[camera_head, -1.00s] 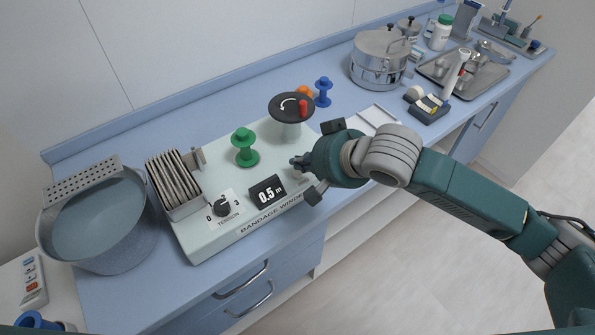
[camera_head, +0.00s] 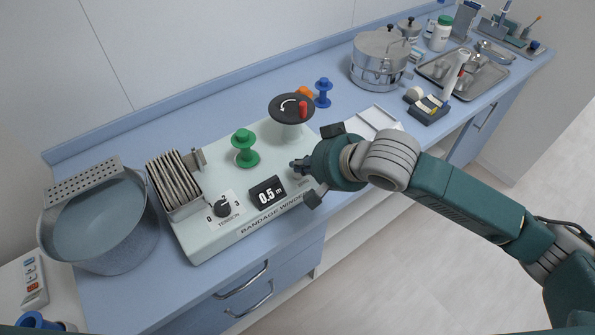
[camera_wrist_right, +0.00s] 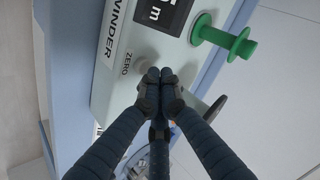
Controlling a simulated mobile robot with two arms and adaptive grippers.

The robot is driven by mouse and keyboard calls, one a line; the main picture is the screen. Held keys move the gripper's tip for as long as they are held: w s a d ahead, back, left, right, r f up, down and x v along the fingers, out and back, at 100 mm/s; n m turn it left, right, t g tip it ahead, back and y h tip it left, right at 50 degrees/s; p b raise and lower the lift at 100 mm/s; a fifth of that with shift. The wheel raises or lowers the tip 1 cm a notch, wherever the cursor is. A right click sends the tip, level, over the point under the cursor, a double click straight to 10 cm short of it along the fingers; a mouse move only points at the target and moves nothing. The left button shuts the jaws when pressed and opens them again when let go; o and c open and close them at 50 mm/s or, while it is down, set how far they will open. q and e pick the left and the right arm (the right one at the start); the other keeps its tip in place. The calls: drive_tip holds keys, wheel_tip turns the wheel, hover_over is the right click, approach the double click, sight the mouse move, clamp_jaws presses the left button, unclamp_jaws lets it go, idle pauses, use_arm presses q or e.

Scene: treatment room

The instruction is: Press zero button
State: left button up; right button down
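In the right wrist view, a round grey button (camera_wrist_right: 142,66) sits beside the word ZERO on the winder's top. My right gripper (camera_wrist_right: 160,76) is shut and empty, its fingertips together right beside the button; I cannot tell whether they touch it. In the head view, the right gripper (camera_head: 298,165) is over the winder's right front part and hides the button. My left gripper is not in view.
On the winder stand a green spool (camera_head: 245,150), a black crank disc with a red knob (camera_head: 303,108), a tension dial (camera_head: 222,208) and a stack of plates (camera_head: 173,182). A grey basin (camera_head: 105,225) is at the left. A steel pot (camera_head: 379,60) and tray (camera_head: 440,70) are farther right.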

sight(301, 175)
drive_tip(key=shift+f, duration=0.5)
idle(0.8)
drive_tip(key=shift+r, duration=0.1)
drive_tip(key=shift+r+p, duration=0.8)
drive_tip(key=shift+p, duration=0.4)
wheel_tip(301, 175, up, 5)
drive_tip(key=p, duration=0.6)
